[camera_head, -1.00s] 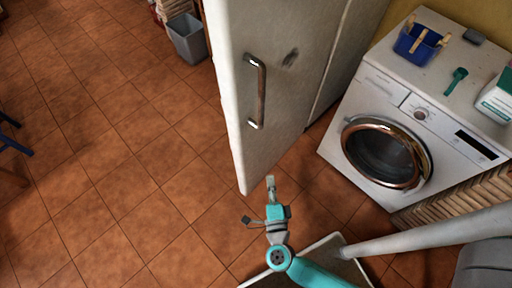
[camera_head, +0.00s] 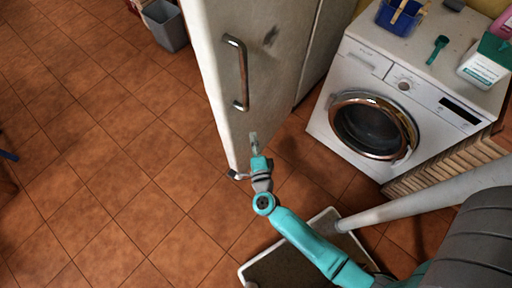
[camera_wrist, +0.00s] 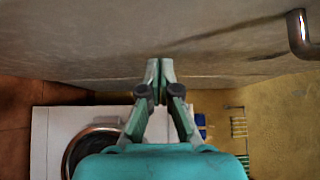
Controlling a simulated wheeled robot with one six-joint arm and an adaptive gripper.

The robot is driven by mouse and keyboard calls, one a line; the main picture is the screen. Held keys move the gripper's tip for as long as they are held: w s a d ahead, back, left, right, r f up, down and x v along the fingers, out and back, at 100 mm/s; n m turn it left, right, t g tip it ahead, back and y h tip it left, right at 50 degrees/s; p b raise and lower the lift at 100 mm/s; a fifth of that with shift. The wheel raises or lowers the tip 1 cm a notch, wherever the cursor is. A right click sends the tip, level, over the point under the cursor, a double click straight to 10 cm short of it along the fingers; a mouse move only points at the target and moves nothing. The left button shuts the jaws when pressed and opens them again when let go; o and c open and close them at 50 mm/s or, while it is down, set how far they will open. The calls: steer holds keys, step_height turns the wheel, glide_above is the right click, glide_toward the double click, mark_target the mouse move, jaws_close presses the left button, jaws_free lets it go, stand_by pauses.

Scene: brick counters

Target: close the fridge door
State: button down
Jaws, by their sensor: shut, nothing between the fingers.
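The white, worn fridge door (camera_head: 276,75) stands ajar in the head view, with a metal bar handle (camera_head: 238,72) on its outer face. The fridge body (camera_head: 325,50) shows behind it to the right. My gripper (camera_head: 253,138) is shut and empty at the lower part of the door's outer face, below the handle. In the wrist view the shut fingertips (camera_wrist: 160,64) are at the door surface (camera_wrist: 130,35), and the handle (camera_wrist: 299,32) is at the upper right. I cannot tell whether the fingertips press on the door.
A white washing machine (camera_head: 345,128) stands to the right, with a blue basket (camera_head: 398,17), a green scoop (camera_head: 437,49) and a white-and-green container (camera_head: 487,65) on top. A grey bin (camera_head: 165,27) is at the back left.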

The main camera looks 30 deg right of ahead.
mark_target(242, 122)
steer(key=shift+w+a, duration=0.2)
steer(key=shift+w, duration=0.55)
steer(key=shift+w+a, duration=0.2)
steer(key=shift+w, duration=0.6)
steer(key=shift+w+a, duration=0.2)
steer(key=shift+w, duration=0.55)
